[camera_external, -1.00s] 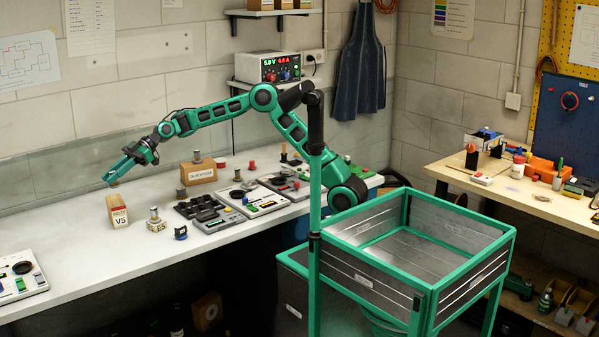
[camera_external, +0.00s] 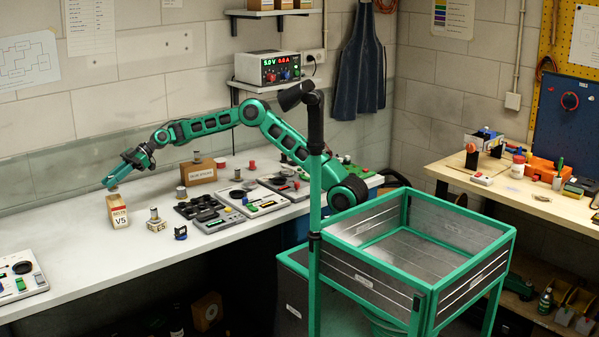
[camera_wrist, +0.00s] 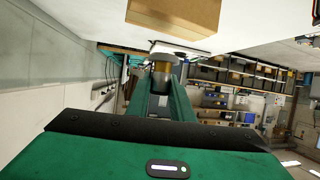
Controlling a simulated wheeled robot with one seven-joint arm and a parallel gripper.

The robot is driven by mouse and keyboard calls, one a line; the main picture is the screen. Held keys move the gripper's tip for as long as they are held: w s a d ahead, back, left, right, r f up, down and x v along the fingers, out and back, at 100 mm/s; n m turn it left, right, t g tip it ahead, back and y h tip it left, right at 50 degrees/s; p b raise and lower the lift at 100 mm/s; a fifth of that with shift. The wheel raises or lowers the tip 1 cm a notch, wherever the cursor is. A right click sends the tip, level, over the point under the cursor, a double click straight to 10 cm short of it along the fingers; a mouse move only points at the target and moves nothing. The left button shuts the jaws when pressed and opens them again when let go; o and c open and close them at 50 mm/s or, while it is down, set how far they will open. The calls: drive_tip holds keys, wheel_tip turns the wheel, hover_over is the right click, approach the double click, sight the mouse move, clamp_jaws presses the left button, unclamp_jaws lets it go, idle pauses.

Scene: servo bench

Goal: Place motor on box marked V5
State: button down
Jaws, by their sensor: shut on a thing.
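The box marked V5 (camera_external: 119,213), tan with a white and red label, stands on the white bench at the left. My gripper (camera_external: 110,184) reaches down from the right to just over its top. In the wrist view, my gripper (camera_wrist: 161,88) is shut on the motor, a small brass and grey cylinder (camera_wrist: 161,67). In the external view the motor is small and mostly hidden by the fingers; I cannot tell whether it touches the box.
A pale block marked E5 (camera_external: 156,223) with a cylinder on it stands right of the V5 box.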

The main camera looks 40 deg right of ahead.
sight(114, 187)
drive_tip(key=shift+f, duration=1.9)
drive_tip(key=shift+f, duration=0.1)
drive_tip(key=c, duration=1.6)
unclamp_jaws()
drive_tip(key=shift+o, duration=0.2)
drive_tip(key=shift+d+r, duration=0.2)
drive_tip(key=v, duration=1.1)
drive_tip(key=shift+d, duration=0.2)
drive_tip(key=shift+d+r, duration=0.1)
